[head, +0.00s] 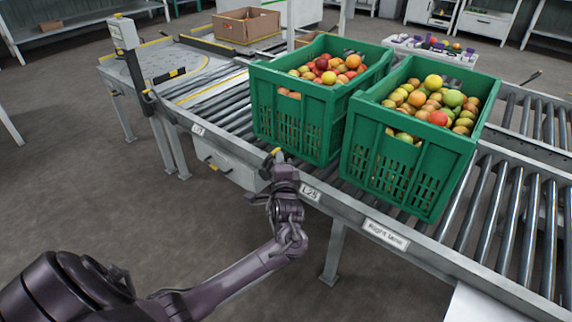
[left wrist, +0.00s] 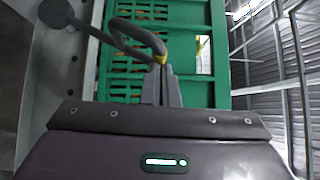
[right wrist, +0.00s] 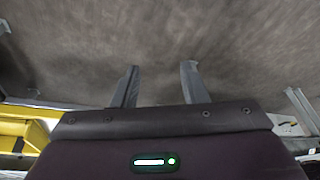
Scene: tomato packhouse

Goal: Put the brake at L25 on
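The brake lever at L25 is a dark bent bar with a yellow end (head: 276,152), at the conveyor's side rail by the left green crate. The L25 label (head: 310,193) is on the rail just right of my left gripper (head: 280,160). In the left wrist view the lever (left wrist: 135,35) curves over to its yellow end at the tips of my left gripper (left wrist: 162,72). Those fingers are together, and the lever end seems to touch the tips rather than lie between them. My right gripper (right wrist: 160,80) is open and empty over bare floor.
Two green crates of tomatoes, left (head: 300,125) and right (head: 405,165), stand on the rollers close behind the lever. A "Right lane" label (head: 385,234) is further right on the rail. A cardboard box (head: 246,25) stands at the back.

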